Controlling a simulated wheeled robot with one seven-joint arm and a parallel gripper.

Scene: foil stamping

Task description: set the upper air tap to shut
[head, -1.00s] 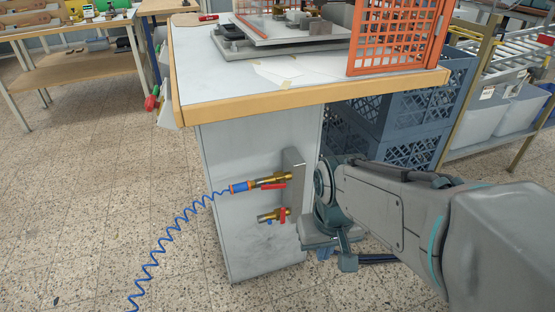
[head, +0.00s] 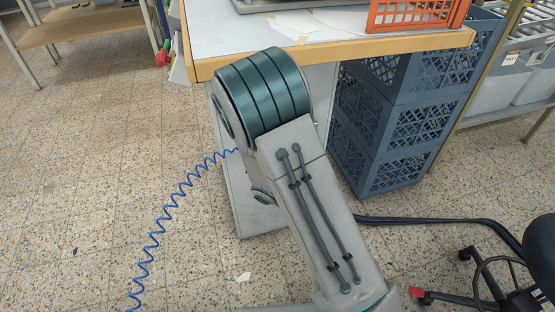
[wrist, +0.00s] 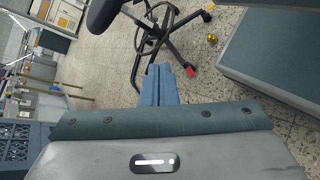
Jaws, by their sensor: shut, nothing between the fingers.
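In the head view my arm covers the side of the white bench pedestal (head: 235,190) where the air taps sit, so the upper air tap and its red handle are hidden. The blue coiled hose (head: 165,220) runs up from the floor and passes behind my arm. My gripper (wrist: 160,70) shows in the wrist view with its two blue-grey fingers together and nothing between them. No tap shows in the wrist view, and the gripper points over open floor toward a chair. I cannot tell how the tap handle stands.
Blue crates (head: 390,140) are stacked to the right. A wheeled chair (head: 500,285) stands at the lower right, also in the wrist view (wrist: 150,35). Floor at left is open.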

